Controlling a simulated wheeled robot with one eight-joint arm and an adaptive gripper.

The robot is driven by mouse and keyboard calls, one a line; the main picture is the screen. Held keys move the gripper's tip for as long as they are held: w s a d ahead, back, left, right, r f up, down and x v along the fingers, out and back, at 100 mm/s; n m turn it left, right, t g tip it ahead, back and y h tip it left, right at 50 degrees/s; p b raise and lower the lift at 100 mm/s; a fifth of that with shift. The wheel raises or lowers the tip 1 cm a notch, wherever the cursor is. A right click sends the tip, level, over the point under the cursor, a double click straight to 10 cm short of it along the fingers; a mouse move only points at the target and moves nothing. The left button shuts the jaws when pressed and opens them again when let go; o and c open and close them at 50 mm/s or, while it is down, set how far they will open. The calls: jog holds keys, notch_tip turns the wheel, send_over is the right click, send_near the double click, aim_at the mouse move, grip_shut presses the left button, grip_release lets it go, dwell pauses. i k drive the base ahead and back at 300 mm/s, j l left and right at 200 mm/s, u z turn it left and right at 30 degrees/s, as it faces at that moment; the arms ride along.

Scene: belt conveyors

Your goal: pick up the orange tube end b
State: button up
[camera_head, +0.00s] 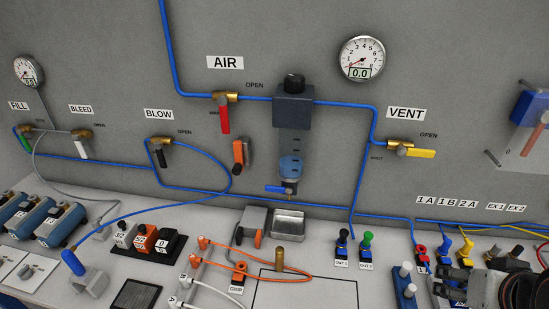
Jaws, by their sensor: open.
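The orange tube (290,259) lies in a loop on the bench at the lower middle. Its ends lead left to orange fittings (202,243) on a white block. I cannot tell which end is b. An orange block (239,270) with a small label stands beside the lower strand. My gripper (492,289) shows at the lower right edge as dark grey parts, partly cut off by the frame. It is open, well to the right of the orange tube and apart from it. Nothing shows held in it.
Blue, yellow and red tubes with fittings (466,246) crowd the right side near my gripper. Black and green fittings (367,240) stand between it and the tube. A metal tray (288,222) and a brass cylinder (279,258) are near the loop. The wall carries gauges and valves.

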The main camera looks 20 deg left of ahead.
aim_at(202, 242)
jog(key=u, duration=1.85)
jog(key=z, duration=0.2)
jog(key=i+j+z, duration=0.15)
jog(key=j, duration=0.15)
jog(key=i+j+z, duration=0.2)
jog(key=j, duration=0.15)
jog(key=j+z, duration=0.15)
jog(key=j, duration=0.2)
jog(key=i+j+z, duration=0.2)
jog(key=j, duration=0.15)
jog(key=k, duration=0.05)
